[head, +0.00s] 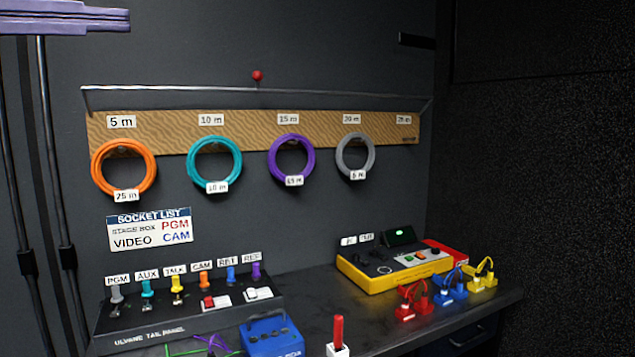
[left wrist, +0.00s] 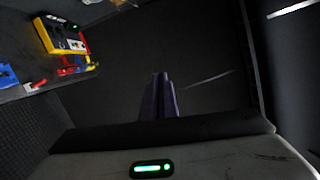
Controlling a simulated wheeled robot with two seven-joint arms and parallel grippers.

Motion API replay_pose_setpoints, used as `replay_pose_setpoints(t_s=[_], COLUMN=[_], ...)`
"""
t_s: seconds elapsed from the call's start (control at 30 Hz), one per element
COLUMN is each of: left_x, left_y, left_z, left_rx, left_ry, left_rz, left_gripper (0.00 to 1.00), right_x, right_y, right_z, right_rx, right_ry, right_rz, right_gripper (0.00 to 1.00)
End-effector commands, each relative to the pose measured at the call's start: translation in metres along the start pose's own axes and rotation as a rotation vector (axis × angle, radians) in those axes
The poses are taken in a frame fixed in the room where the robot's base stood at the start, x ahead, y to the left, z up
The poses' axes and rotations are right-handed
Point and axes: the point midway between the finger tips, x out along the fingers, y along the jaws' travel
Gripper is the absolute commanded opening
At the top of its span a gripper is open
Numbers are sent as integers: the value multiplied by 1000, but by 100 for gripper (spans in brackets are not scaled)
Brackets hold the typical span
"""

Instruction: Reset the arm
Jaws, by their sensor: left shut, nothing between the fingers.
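My left gripper (head: 122,19) is at the top left corner of the head view, its purple fingers pointing right, high in front of the dark wall. It is shut and empty. In the left wrist view the closed purple fingers (left wrist: 161,95) stand at the centre against a dark wall, touching nothing. My right gripper is not in view.
Coiled cables, orange (head: 124,168), teal (head: 215,165), purple (head: 291,157) and grey (head: 355,155), hang on a wooden board (head: 255,130). Below are a tail panel (head: 150,322), a blue box (head: 272,338) and a yellow-red console (head: 400,265). Dark vertical poles (head: 50,170) stand at left.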

Motion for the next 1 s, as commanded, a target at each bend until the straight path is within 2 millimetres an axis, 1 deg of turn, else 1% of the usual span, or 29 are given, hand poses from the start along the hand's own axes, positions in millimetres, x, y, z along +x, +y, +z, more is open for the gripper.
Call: replay_pose_setpoints(t_s=[0.03, 0.13, 0.27, 0.37, 0.47, 0.57, 0.67, 0.7, 0.77, 0.8, 0.87, 0.9, 0.97, 1.0], left_x=[12, 27, 46, 61, 77, 95, 111, 116, 121, 123, 125, 124, 122, 119], left_y=[12, 27, 48, 66, 90, 123, 165, 184, 214, 235, 268, 292, 331, 359], left_z=[-3, -8, -15, -21, -27, -34, -40, -41, -42, -42, -43, -43, -45, -48], left_rx=[-20, -48, -92, -138, -204, -300, -437, -499, -592, -656, -753, -820, -920, -985], left_ry=[29, 69, 120, 157, 193, 222, 224, 213, 184, 158, 107, 66, -5, -60], left_rz=[-3, -25, -60, -93, -136, -194, -271, -302, -345, -369, -400, -416, -432, -436], left_gripper=[0, 0, 0, 0, 0, 0, 0, 0, 0, 0, 0, 0, 0, 0], right_x=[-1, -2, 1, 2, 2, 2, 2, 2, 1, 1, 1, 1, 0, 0], right_y=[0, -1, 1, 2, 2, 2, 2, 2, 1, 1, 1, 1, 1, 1], right_z=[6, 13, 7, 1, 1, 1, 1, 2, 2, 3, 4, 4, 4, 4], right_rx=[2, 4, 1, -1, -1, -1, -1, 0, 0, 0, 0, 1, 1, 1], right_ry=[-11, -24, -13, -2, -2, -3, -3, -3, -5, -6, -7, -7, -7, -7], right_rz=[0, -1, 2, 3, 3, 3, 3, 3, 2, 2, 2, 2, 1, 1], right_gripper=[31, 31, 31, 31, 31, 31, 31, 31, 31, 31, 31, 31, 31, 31])
